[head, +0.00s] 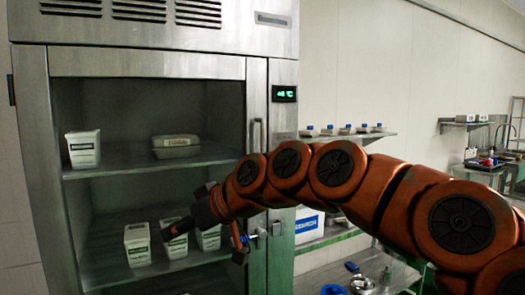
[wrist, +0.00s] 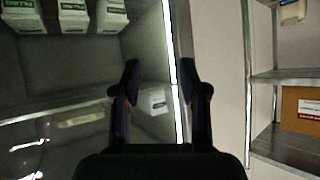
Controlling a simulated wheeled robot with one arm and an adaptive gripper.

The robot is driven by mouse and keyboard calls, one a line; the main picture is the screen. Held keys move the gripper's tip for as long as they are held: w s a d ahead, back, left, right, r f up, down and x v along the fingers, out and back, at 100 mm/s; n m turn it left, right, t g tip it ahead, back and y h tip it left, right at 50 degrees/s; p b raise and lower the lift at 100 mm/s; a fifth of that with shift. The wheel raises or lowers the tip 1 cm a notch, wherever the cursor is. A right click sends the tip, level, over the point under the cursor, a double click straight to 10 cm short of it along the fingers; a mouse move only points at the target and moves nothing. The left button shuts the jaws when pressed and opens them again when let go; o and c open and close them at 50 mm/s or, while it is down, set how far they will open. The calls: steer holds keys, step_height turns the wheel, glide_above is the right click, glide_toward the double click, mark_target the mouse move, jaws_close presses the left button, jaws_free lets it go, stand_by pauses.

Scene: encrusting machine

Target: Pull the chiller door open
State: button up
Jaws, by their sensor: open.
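The chiller (head: 150,60) is a tall steel cabinet on the left of the head view. Its steel-framed glass door (head: 255,85) appears shut, with cartons showing behind the glass. A vertical bar handle (head: 257,133) is on the door's right side. My gripper (head: 208,238) is in front of the lower right part of the door, below the handle. Its fingers are spread and nothing is between them. In the wrist view, my gripper (wrist: 160,78) has its fingers on either side of a bright vertical edge; contact cannot be told. The arm hides part of the door's right edge.
A green temperature display (head: 284,94) is on the chiller's right post. A wall shelf (head: 345,138) with several blue-capped containers is to the right. The wrist view shows a shelf rack with a brown box (wrist: 300,108) at right.

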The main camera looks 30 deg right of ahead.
steer(key=w+d+r+t, duration=0.4)
steer(key=w+d+r, duration=0.25)
steer(key=d, duration=0.35)
steer(key=m+t+h, duration=0.4)
steer(key=t+h, duration=0.1)
glide_toward(265, 147)
steer(key=w, duration=0.5)
steer(key=w+p, duration=0.1)
steer(key=w, duration=0.3)
steer(key=shift+w+a+r, duration=0.2)
steer(key=shift+a, duration=0.1)
steer(key=shift+w+a+f+p, duration=0.1)
steer(key=shift+w+p, duration=0.25)
steer(key=shift+w, duration=0.45)
steer(key=shift+c, duration=0.4)
jaws_close()
